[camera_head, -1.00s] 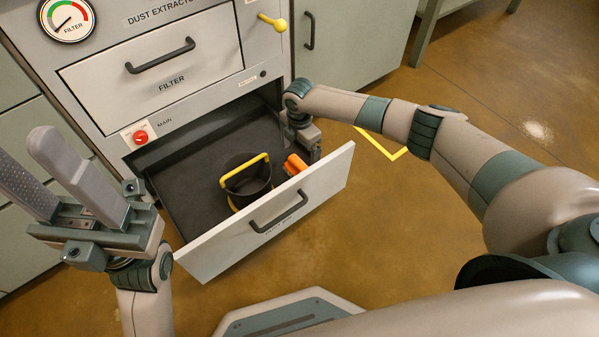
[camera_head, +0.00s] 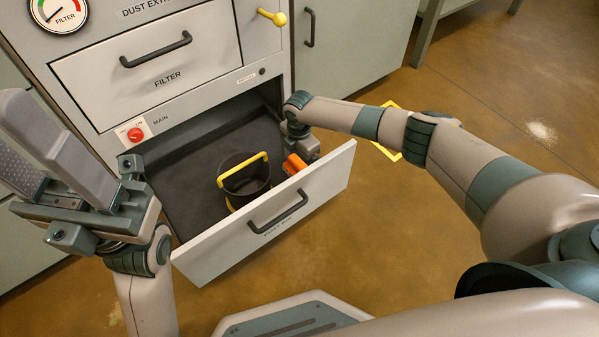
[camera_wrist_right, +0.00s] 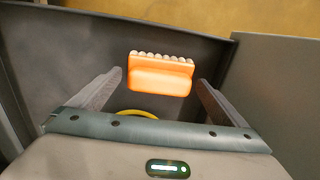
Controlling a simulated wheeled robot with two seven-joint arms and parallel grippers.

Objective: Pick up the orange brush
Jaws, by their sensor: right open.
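The orange brush (camera_head: 294,164) lies in the open drawer (camera_head: 318,188), near its front right corner. In the right wrist view the orange brush (camera_wrist_right: 160,75) shows an orange block with a row of pale bristle tufts along its far edge. My right gripper (camera_wrist_right: 160,84) is open, with one finger to each side of the brush. Whether the fingers reach down to its level I cannot tell. In the head view my right gripper (camera_head: 303,152) is low in the drawer beside the brush, its fingers mostly hidden. My left gripper (camera_head: 70,150) points up at the left, its two fingers close together and apparently empty.
A black bucket (camera_head: 245,187) with a yellow handle stands in the drawer left of the brush. The drawer's front panel with a dark handle (camera_head: 277,211) and its side wall are close to my right gripper. A closed filter drawer (camera_head: 165,75) is above.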

